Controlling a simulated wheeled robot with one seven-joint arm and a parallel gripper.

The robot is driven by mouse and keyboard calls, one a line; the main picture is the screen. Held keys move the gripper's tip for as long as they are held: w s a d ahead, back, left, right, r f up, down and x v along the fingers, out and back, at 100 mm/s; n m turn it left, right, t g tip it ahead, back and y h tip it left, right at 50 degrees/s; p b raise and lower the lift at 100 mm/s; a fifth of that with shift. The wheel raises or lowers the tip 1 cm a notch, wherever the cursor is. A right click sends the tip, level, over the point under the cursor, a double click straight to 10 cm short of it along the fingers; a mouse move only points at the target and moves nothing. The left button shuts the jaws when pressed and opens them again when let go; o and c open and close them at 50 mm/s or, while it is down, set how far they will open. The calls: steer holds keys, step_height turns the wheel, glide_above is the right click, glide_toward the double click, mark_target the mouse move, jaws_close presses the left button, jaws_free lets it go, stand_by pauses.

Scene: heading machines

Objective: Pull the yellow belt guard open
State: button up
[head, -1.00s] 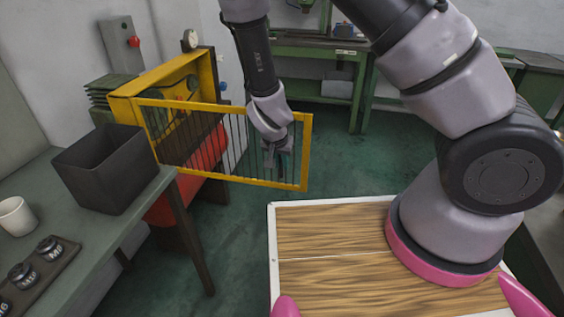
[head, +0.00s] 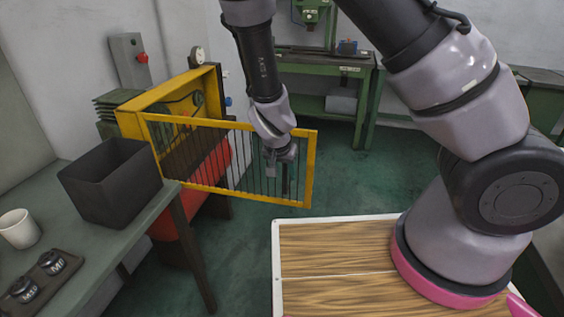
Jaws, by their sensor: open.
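The yellow belt guard (head: 311,168), a frame with thin dark vertical bars, stands swung out from the yellow housing (head: 213,92) of the machine at the left. Its far edge is at the right, and the open housing shows behind it. My gripper (head: 279,170) is open at the guard's right part, close to a dark upright piece that looks like a handle (head: 285,183). Whether the fingers touch the guard cannot be told.
A grey bench at the left carries a dark open bin (head: 112,185), a white cup (head: 19,228) and a dark tray with round pieces (head: 42,274). A green workbench (head: 318,65) stands at the back. Green floor (head: 345,180) right of the guard is clear.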

steer(key=v, duration=0.7)
stand_by(0.3)
steer(key=d+r+g+y, duration=0.1)
steer(key=d+r+y, duration=0.3)
steer(key=r, duration=0.6)
steer(key=d+r+g+y, duration=0.1)
steer(key=d+r+y, duration=0.1)
steer(key=d+r, duration=0.55)
steer(key=s+d+r+t, duration=0.1)
steer(key=s+d+r, duration=0.1)
steer(key=r, duration=0.3)
steer(key=s+d+r+t+h, duration=0.1)
steer(key=s+d+r+t, duration=0.1)
steer(key=d+r, duration=0.3)
steer(key=s+d+r+t+h, duration=0.1)
steer(key=s+d+r+t, duration=0.1)
steer(key=r, duration=0.4)
steer(key=shift+s+d, duration=0.7)
steer(key=shift+s, duration=0.35)
